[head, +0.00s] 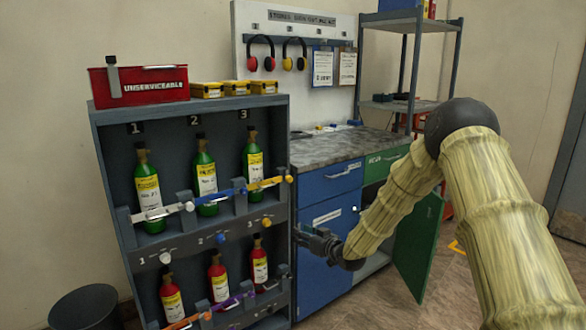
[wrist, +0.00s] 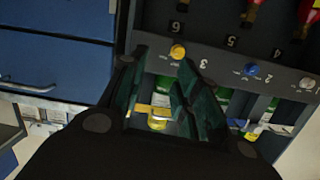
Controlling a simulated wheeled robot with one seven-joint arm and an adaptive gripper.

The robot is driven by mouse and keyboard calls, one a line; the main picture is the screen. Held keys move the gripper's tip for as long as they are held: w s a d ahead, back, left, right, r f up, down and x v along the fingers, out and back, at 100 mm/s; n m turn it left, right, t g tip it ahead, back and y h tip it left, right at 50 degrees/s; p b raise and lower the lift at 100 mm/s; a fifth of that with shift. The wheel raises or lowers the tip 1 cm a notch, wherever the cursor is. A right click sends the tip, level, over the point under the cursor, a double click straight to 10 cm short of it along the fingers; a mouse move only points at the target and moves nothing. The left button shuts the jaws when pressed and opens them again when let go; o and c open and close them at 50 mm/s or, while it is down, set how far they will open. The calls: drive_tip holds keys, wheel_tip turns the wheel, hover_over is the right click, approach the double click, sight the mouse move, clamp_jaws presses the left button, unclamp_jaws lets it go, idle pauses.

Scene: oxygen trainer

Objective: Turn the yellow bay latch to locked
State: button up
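The yellow latch bar (head: 266,183) lies roughly level across the front of the green bottle (head: 255,160) in bay 3. A round yellow knob (head: 267,222) sits on the shelf edge below it. My gripper (head: 302,236) is open and empty, to the right of the rack and lower than the bar. In the wrist view, which is upside down, the yellow bar (wrist: 152,110) shows between my open fingers (wrist: 155,92), apparently beyond them. The yellow knob (wrist: 177,51) is above the finger on the right. I see no contact.
A white bar (head: 162,212) and a blue bar (head: 222,193) cross the other upper bays. Red bottles (head: 218,278) stand below. A blue cabinet (head: 330,215) is beside the rack, with an open green door (head: 418,245) to its right. A red bin (head: 138,85) sits on top.

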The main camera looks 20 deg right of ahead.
drive_tip(key=n+t+y+p, duration=0.1)
drive_tip(key=t+p, duration=0.1)
approach(291, 179)
drive_tip(key=s, duration=0.2)
drive_tip(key=x, duration=1)
drive_tip(key=shift+w+d+b, duration=0.15)
drive_tip(key=shift+w+b, duration=0.2)
clamp_jaws()
